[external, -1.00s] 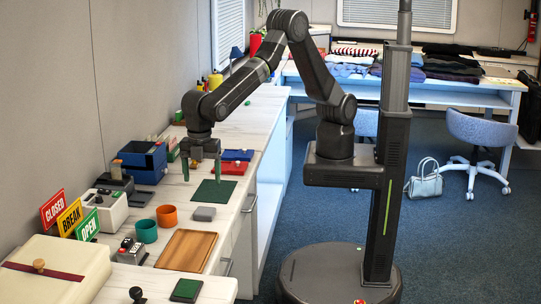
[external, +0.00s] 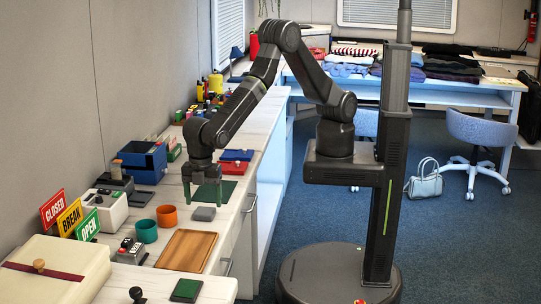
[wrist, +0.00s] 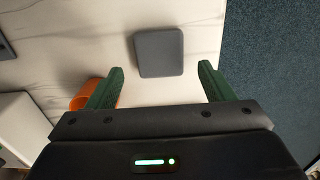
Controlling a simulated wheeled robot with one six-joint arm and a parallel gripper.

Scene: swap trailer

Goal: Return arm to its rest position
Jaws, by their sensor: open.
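My gripper (external: 204,193) hangs from my arm over the white counter (external: 256,130), pointing down, with its green fingers spread and nothing between them. In the wrist view my gripper (wrist: 160,80) is open, and a grey block (wrist: 159,52) lies on the counter just beyond the fingertips. In the external view the grey block (external: 204,214) lies in front of the gripper.
An orange cup (external: 167,216) and a teal cup (external: 146,231) stand left of the block. A wooden tray (external: 187,250) lies nearer the camera. A blue box (external: 148,162) stands against the wall side. The counter edge drops to blue carpet on the right.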

